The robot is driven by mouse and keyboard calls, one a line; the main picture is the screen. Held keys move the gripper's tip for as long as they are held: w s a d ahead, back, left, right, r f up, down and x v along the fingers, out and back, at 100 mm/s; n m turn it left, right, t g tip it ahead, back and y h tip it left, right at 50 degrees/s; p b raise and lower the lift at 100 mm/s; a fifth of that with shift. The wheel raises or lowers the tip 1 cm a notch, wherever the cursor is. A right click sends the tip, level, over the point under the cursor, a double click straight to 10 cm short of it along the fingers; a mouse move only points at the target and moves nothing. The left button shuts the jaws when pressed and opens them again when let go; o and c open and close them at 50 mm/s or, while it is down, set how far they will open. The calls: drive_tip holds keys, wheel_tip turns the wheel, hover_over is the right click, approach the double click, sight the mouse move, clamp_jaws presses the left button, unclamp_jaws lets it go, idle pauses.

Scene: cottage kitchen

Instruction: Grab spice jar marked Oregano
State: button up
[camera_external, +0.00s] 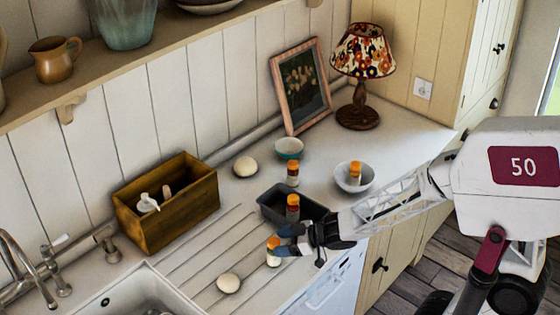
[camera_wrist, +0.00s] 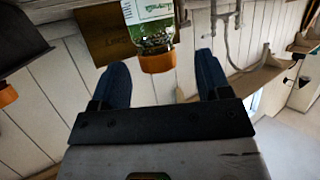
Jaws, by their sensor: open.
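Several spice jars with orange caps stand on the counter. One jar (camera_external: 273,258) stands on the grooved drainboard right at my gripper (camera_external: 284,240). In the wrist view this jar (camera_wrist: 150,35) has green contents and a white and green label, whose writing I cannot read. My gripper (camera_wrist: 162,65) is open, its blue fingertips apart with the jar's orange cap between or just beyond them. Another jar (camera_external: 293,207) is at the dark tray, one (camera_external: 293,173) stands behind the tray, and one (camera_external: 355,172) is in a white bowl. Their labels are unreadable.
The dark tray (camera_external: 270,207) lies beside my gripper. The white bowl (camera_external: 350,184), a teal bowl (camera_external: 289,148), a wooden box (camera_external: 160,220), a lamp (camera_external: 358,112) and a picture frame (camera_external: 276,75) stand around. A pale round object (camera_external: 228,284) lies near the sink (camera_external: 145,295).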

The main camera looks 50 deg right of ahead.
sight(270, 240)
drive_tip(key=shift+x, duration=2.2)
drive_tip(key=shift+w+d, duration=0.1)
drive_tip(key=c, duration=1)
drive_tip(key=shift+r, duration=0.2)
drive_tip(key=shift+c, duration=0.2)
drive_tip(key=shift+r, duration=0.45)
drive_tip(key=r, duration=0.2)
drive_tip(key=shift+s+r, duration=0.25)
drive_tip(key=s+d+r, duration=0.1)
drive_tip(key=s+d, duration=0.2)
drive_tip(key=s, duration=1.2)
drive_tip(key=shift+d+r, duration=0.15)
drive_tip(key=shift+d, duration=0.1)
